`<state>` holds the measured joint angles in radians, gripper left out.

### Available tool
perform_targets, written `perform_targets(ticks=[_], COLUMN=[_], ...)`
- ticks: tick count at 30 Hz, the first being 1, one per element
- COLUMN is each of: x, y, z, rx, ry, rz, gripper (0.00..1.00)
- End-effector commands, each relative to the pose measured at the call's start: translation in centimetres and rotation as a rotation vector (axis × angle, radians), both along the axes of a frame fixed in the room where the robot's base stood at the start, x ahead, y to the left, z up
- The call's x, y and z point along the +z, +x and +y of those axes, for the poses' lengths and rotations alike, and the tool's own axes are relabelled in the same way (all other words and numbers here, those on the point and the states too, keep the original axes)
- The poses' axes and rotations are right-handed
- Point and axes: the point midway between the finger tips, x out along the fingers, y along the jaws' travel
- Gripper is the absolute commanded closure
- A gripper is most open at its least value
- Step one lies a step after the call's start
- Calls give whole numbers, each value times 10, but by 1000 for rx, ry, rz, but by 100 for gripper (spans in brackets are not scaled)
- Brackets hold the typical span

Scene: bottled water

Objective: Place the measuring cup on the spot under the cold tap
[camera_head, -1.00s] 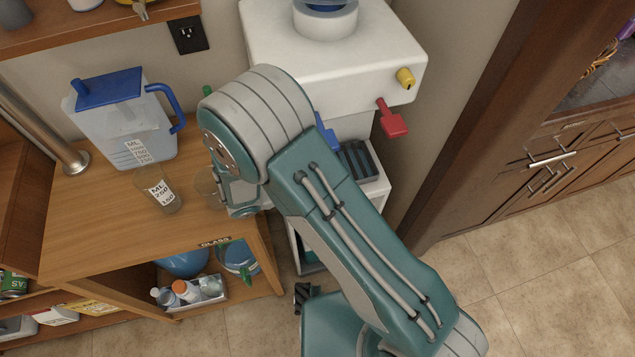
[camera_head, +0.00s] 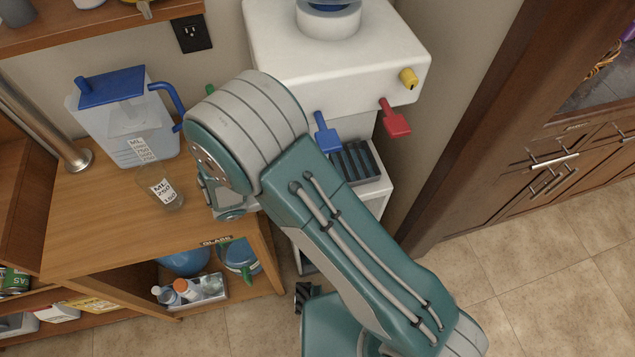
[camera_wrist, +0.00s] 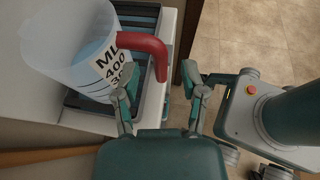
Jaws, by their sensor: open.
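The measuring cup (camera_wrist: 75,50) is clear with a red handle (camera_wrist: 155,52) and a white "ML" label. In the wrist view it is over the dark slotted drip tray (camera_wrist: 140,18) at upper left; its base is hidden. My gripper (camera_wrist: 161,80) is open, with one finger on each side of the handle's end and a visible gap at the right finger. In the head view my arm hides the cup and gripper. The blue cold tap (camera_head: 327,133) hangs from the white dispenser (camera_head: 340,60), above the drip tray (camera_head: 358,163).
A red tap (camera_head: 396,118) and a yellow knob (camera_head: 408,78) are on the dispenser. A blue-lidded pitcher (camera_head: 122,120) and a small beaker (camera_head: 160,188) stand on the wooden table (camera_head: 100,230) at left. Tiled floor (camera_head: 540,270) is open at right.

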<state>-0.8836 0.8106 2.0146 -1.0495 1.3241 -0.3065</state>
Motion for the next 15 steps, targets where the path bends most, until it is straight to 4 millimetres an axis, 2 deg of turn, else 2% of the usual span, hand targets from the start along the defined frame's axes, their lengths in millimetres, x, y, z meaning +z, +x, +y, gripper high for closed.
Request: perform_targets(ticks=[3, 9, 15], x=[11, 25, 32], y=[-11, -26, -34], z=[24, 55, 70], rx=[5, 2, 0], ry=[2, 2, 1], rz=[-2, -1, 0], gripper=[45, 45, 45])
